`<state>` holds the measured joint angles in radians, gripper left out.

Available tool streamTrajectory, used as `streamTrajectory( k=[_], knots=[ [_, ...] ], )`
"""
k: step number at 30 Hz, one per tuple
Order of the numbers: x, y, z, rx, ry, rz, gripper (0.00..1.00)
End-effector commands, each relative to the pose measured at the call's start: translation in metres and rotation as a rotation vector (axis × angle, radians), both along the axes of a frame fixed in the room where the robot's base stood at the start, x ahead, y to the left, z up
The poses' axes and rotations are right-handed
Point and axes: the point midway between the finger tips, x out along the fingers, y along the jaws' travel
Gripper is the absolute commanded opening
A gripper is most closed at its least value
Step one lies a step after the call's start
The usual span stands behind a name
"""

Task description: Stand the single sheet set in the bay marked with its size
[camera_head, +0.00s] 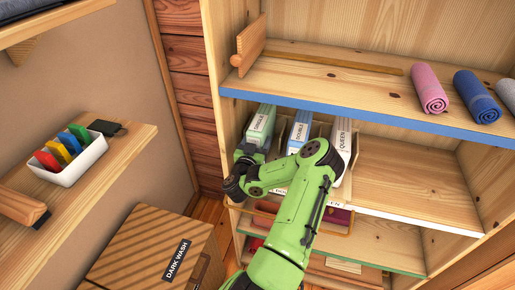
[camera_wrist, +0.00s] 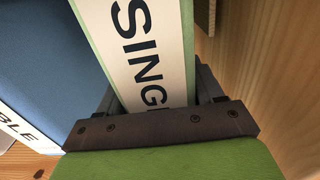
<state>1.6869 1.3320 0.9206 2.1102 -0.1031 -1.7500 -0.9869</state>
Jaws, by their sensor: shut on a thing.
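The single sheet set (camera_head: 261,124) is a green pack with a white label reading SINGLE. It stands at the left end of the middle shelf, left of the DOUBLE pack (camera_head: 299,130) and the QUEEN pack (camera_head: 342,140). My gripper (camera_head: 243,160) is shut on its near end. In the wrist view the single sheet set (camera_wrist: 145,45) sits between the fingers, its label partly covered by the gripper (camera_wrist: 158,95). The blue side of the DOUBLE pack (camera_wrist: 45,60) is beside it.
The shelf above has a blue front edge (camera_head: 350,108) and carries rolled towels (camera_head: 429,88). The middle shelf is bare to the right (camera_head: 410,180). A DARK WASH hamper (camera_head: 140,245) stands below left. A white tray (camera_head: 68,160) sits on the left wall shelf.

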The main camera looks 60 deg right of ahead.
Motion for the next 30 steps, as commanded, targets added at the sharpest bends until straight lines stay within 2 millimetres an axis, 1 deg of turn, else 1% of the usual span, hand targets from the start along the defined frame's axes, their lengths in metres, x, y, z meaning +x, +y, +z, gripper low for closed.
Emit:
streamTrajectory(
  k=[1,8,11,12,16,23,25,28,30],
  knots=[
    [0.0,0.0,-0.004,-0.004,-0.002,-0.002,0.11],
    [0.0,0.0,-0.002,-0.003,-0.004,-0.002,0.11],
    [0.0,0.0,-0.005,-0.004,-0.003,-0.002,0.11],
    [0.0,0.0,-0.005,-0.001,-0.002,-0.001,0.72],
    [0.0,0.0,-0.005,-0.001,-0.002,-0.001,0.92],
    [0.0,0.0,-0.005,-0.001,-0.002,-0.001,0.92],
    [0.0,0.0,-0.002,-0.001,-0.002,-0.001,0.92],
    [-0.001,0.014,-0.003,0.001,0.0,0.004,0.92],
    [-0.003,0.031,-0.003,0.002,0.002,0.006,0.92]
  ],
)
